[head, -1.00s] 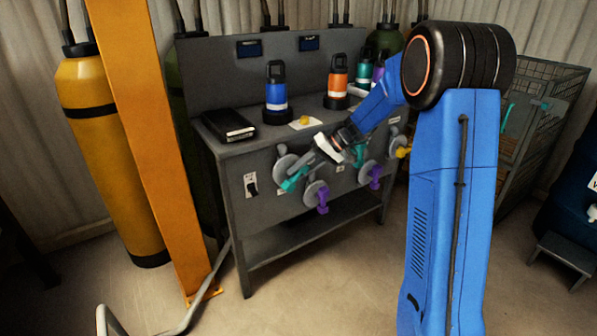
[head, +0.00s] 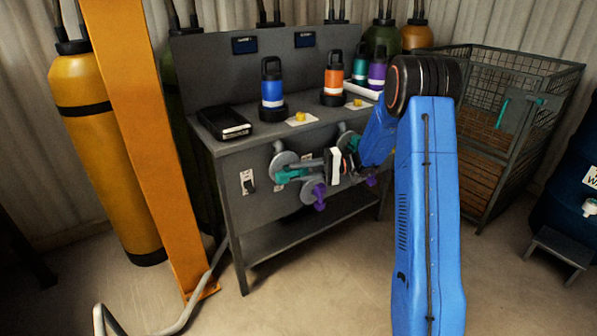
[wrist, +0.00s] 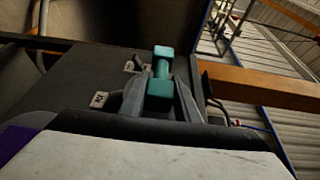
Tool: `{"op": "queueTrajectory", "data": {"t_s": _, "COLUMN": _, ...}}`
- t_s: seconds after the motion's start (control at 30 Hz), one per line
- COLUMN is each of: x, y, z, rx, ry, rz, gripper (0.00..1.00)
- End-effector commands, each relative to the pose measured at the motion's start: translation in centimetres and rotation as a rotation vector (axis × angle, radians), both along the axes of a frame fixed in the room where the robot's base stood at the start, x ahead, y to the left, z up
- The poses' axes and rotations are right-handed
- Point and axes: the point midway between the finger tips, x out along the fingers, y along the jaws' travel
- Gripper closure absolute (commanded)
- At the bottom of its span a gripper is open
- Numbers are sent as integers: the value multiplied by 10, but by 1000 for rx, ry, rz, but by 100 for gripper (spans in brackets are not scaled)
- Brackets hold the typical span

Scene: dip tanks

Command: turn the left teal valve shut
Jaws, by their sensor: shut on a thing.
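The left teal valve (head: 285,175) is on the front panel of the grey bench, at the left of the valve group, over a round grey flange (head: 283,160). Its teal handle lies close to level in the head view. My gripper (head: 304,169) reaches it from the right and is shut on the handle. In the wrist view the teal handle (wrist: 160,88) sits between the two grey fingers. Another teal valve (head: 352,144) shows farther right, partly hidden by my wrist. The fingertips' exact contact is too small to tell in the head view.
A purple valve (head: 319,194) hangs just below my gripper, and another purple valve (head: 371,180) is to the right. Bottles, including a blue one (head: 272,90), and a black tray (head: 224,122) stand on the bench. An orange post (head: 148,150) rises at the left.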

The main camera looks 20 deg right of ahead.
Motion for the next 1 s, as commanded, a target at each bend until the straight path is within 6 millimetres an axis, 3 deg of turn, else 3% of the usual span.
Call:
{"op": "queueTrajectory", "data": {"t_s": 0.6, "x": -1, "y": 1, "z": -3, "rx": 41, "ry": 18, "rz": 4, "gripper": 94}}
{"op": "queueTrajectory", "data": {"t_s": 0.63, "x": -1, "y": 1, "z": -3, "rx": 41, "ry": 18, "rz": 4, "gripper": 69}}
{"op": "queueTrajectory", "data": {"t_s": 0.67, "x": -2, "y": 1, "z": -3, "rx": 41, "ry": 18, "rz": 4, "gripper": 64}}
{"op": "queueTrajectory", "data": {"t_s": 1.0, "x": -1, "y": -2, "z": -2, "rx": 40, "ry": 15, "rz": 2, "gripper": 64}}
